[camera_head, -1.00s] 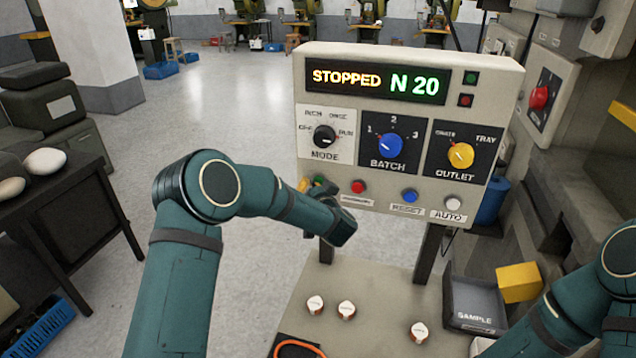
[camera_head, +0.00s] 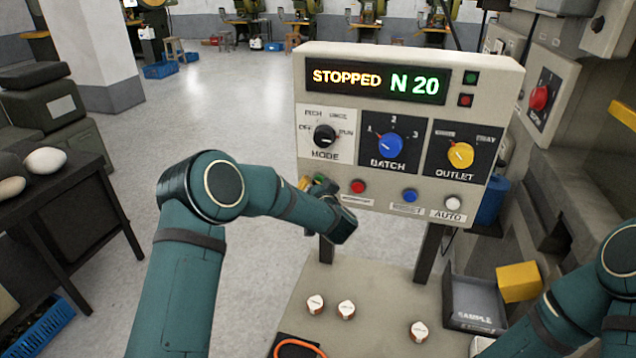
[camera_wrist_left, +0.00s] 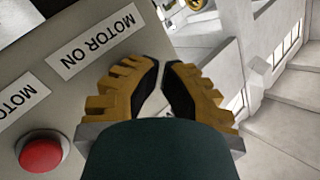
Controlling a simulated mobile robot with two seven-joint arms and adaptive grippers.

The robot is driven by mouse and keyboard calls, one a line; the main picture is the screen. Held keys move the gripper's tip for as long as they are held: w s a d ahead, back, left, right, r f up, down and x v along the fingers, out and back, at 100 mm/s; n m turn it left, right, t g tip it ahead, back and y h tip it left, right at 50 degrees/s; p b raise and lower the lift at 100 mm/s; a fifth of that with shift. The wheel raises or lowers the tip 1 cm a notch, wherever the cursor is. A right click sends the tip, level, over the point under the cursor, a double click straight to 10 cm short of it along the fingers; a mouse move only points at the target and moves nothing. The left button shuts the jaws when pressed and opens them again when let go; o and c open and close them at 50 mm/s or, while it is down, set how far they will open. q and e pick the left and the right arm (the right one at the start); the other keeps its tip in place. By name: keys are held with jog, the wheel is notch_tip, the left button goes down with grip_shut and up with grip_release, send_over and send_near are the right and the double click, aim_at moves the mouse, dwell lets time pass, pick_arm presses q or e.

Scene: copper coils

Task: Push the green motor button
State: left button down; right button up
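The control panel (camera_head: 400,190) reads STOPPED and N 20 on its display. A small bit of green (camera_head: 319,177), probably the green motor button, shows at its lower left, mostly hidden by my left gripper (camera_head: 312,184). In the left wrist view the MOTOR ON label (camera_wrist_left: 95,40) is upside down and the green button is not visible. My left gripper (camera_wrist_left: 162,64) has its yellow-brown, black-padded fingertips together, with nothing seen between them. It is close to the panel; I cannot tell whether it touches. My right gripper is out of view.
The red button (camera_head: 357,186) is just right of my left gripper and also shows in the left wrist view (camera_wrist_left: 41,151). The blue button (camera_head: 409,195) and white button (camera_head: 453,202) are farther right. A grey sample bin (camera_head: 474,318) stands below right.

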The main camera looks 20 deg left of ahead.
pick_arm(q)
jog(key=shift+w, duration=0.15)
dwell(0.5)
jog(key=shift+s, duration=0.95)
jog(key=s, duration=0.5)
jog(key=shift+a+p, duration=0.15)
jog(key=shift+p, duration=0.2)
jog(key=shift+f, duration=0.1)
